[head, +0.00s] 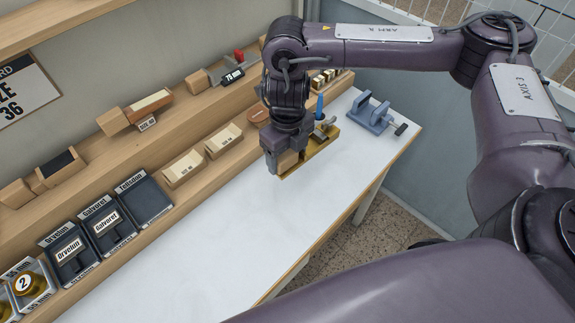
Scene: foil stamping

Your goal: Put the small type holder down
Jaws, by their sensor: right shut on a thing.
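My right gripper (281,165) reaches down over the far part of the white worktable (215,245). It is shut on the wooden handle (287,161) of what looks like the small type holder. A brass body (318,145) extends from there to the right, low at the table top. I cannot tell whether it touches the table. A blue upright piece (319,107) shows just behind the brass body. The gripper hides part of the holder. My left gripper is not in view.
A blue-grey vise (374,112) stands at the table's far right end. A wooden shelf along the wall carries labelled dark trays (109,221), small wooden trays (184,168), a wooden-handled tool (150,104) and a grey tool marked 75 mm (222,72). The near table top is clear.

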